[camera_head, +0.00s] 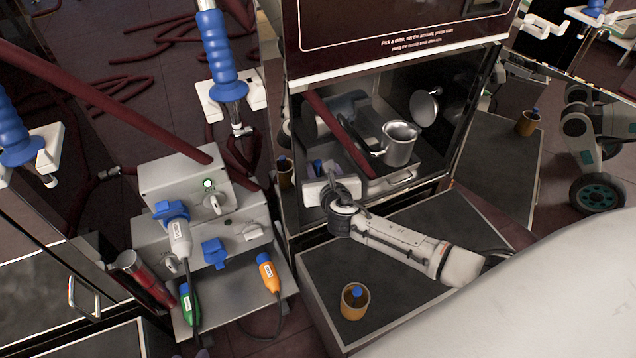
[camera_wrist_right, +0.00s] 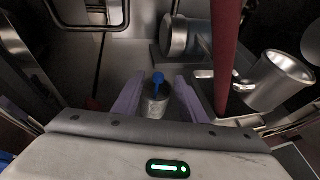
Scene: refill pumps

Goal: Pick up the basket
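I cannot tell for sure which thing is the basket. My right gripper (camera_head: 315,167) reaches into the open lit bay (camera_head: 455,110) of the machine, at its left side. In the right wrist view its two purple fingers (camera_wrist_right: 158,92) are apart. Between them, in that view, is a small grey metal piece with a blue top (camera_wrist_right: 157,78). I see no clear contact with the fingers. A silver metal cup (camera_head: 400,143) stands in the bay to the right of the gripper; it also shows in the right wrist view (camera_wrist_right: 277,80). My left gripper is not in view.
A dark red bar (camera_head: 340,135) slants across the bay between gripper and cup. An orange-brown cup with a blue top (camera_head: 354,300) stands on the dark platform (camera_head: 400,280) in front. Grey boxes with plugs and cables (camera_head: 195,225) stand at left. The platform is otherwise mostly clear.

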